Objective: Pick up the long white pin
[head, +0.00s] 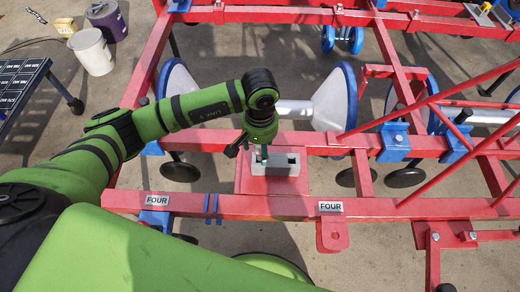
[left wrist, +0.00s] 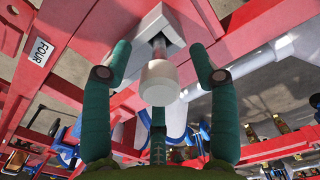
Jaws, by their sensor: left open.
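The white pin (left wrist: 159,82) shows in the left wrist view as a pale rounded head on a thin metallic shaft, which runs into a grey block (left wrist: 160,25). In the head view the grey block (head: 287,168) sits on a red plate of the frame; I cannot make out the pin there. My left gripper (head: 263,155) is over the left part of this block. In the left wrist view my left gripper (left wrist: 162,74) is open, its green fingers on both sides of the pin head with visible gaps. My right gripper is not in view.
Red frame beams (head: 250,206) with "FOUR" labels surround the block. White discs with blue rims (head: 335,98) stand behind it. A white bucket (head: 91,52), a dark purple bucket (head: 107,20) and a dark table (head: 20,85) are at the left.

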